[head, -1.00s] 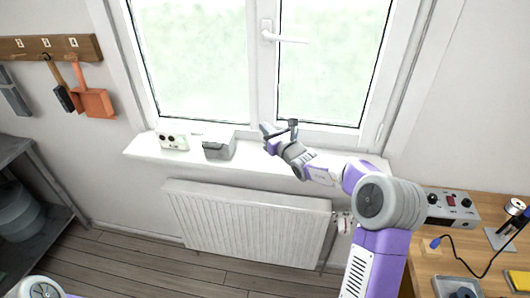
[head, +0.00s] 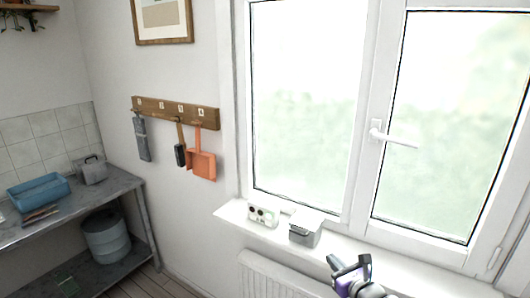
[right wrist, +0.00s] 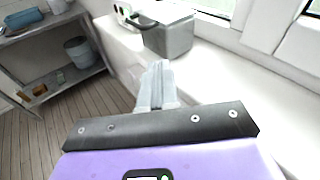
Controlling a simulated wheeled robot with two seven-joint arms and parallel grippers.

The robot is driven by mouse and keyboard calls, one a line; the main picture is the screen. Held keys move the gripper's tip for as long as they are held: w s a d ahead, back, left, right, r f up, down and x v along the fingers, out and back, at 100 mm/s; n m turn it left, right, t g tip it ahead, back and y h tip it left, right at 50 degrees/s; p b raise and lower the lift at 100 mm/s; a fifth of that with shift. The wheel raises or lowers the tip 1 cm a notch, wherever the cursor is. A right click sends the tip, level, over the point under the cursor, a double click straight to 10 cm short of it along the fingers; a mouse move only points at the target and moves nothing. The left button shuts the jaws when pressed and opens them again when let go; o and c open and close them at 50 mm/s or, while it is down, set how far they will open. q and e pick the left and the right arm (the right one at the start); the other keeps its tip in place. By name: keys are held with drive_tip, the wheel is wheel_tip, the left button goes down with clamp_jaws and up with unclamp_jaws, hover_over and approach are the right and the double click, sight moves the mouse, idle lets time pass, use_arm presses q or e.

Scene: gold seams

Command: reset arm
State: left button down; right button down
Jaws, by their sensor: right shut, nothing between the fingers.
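My right gripper (head: 349,268) is at the bottom of the head view, in front of the window sill (head: 400,266) and to the right of a grey box (head: 305,230). It is shut and holds nothing. In the right wrist view its closed fingers (right wrist: 156,75) point forward, apart from the grey box (right wrist: 168,35) on the sill. My left gripper is out of view.
A white device (head: 264,215) stands on the sill left of the box. A radiator (head: 270,277) is below. A metal shelf (head: 110,190) with a blue tray (head: 38,192) and a bucket (head: 106,236) stands left. An orange dustpan (head: 202,164) hangs from a wooden rack (head: 176,111).

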drive_tip(key=s+a+f+n+g+y, duration=0.1)
drive_tip(key=s+a+f+n+g, duration=0.15)
drive_tip(key=f, duration=0.35)
drive_tip(key=s+a+f+n+g+y, duration=0.1)
drive_tip(key=s+a+f+n+g, duration=0.15)
drive_tip(key=a+f, duration=0.2)
drive_tip(key=s+a+f+n+g, duration=0.2)
drive_tip(key=s+f+n+g, duration=0.1)
drive_tip(key=s+f+n, duration=0.5)
drive_tip(key=s+a+f+n+g+h, duration=0.1)
drive_tip(key=s+a+f+n+g, duration=0.1)
drive_tip(key=s+f+n, duration=0.6)
drive_tip(key=s+a+f+n+g+h, duration=0.1)
drive_tip(key=s+f+n+g, duration=0.3)
drive_tip(key=s+f+n, duration=0.4)
drive_tip(key=shift+s+a+f+g, duration=0.4)
drive_tip(key=shift+s+a+f, duration=0.5)
drive_tip(key=shift+f, duration=0.3)
